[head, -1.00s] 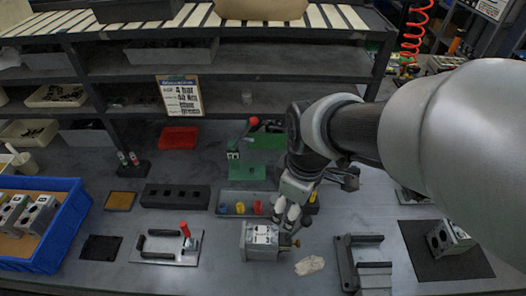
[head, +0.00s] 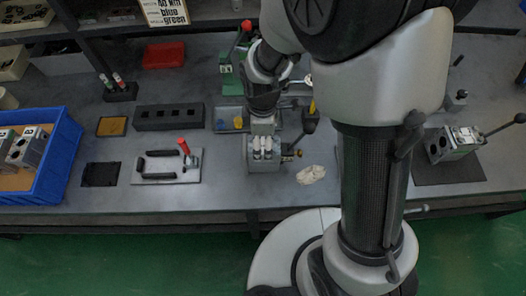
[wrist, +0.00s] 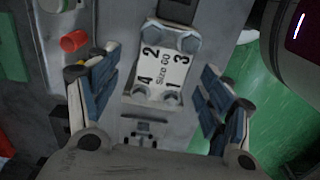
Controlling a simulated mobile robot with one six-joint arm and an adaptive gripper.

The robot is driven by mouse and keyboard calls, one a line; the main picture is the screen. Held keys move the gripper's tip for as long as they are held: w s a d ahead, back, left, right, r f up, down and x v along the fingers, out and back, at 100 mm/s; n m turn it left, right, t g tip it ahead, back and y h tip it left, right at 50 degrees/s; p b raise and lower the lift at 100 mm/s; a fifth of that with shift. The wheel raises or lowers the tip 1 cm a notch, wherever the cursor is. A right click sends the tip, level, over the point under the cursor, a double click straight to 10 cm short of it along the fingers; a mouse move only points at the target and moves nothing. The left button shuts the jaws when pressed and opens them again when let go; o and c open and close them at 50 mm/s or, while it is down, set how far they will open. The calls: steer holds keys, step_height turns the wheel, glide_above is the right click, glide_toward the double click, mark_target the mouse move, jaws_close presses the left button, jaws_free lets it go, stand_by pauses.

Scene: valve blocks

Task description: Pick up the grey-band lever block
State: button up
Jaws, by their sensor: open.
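My gripper (head: 262,143) is open above a grey metal valve block (head: 264,165) at the table's front. Another grey block (head: 450,143) with a long black-knobbed lever stands on a dark mat (head: 448,177) at the right. I cannot make out a grey band on either.
A blue crate (head: 66,150) with blocks is at the left. A plate with black handles and a red-knobbed lever (head: 165,178), a black holed rack (head: 168,117) and a crumpled cloth (head: 311,175) lie nearby. A red-knobbed lever stand (head: 232,62) is behind.

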steer(key=shift+s+f+b, duration=0.15)
steer(key=shift+f+b, duration=1.1)
steer(key=shift+f, duration=1.8)
steer(key=shift+r, duration=0.1)
steer(key=shift+c, duration=0.3)
jaws_close()
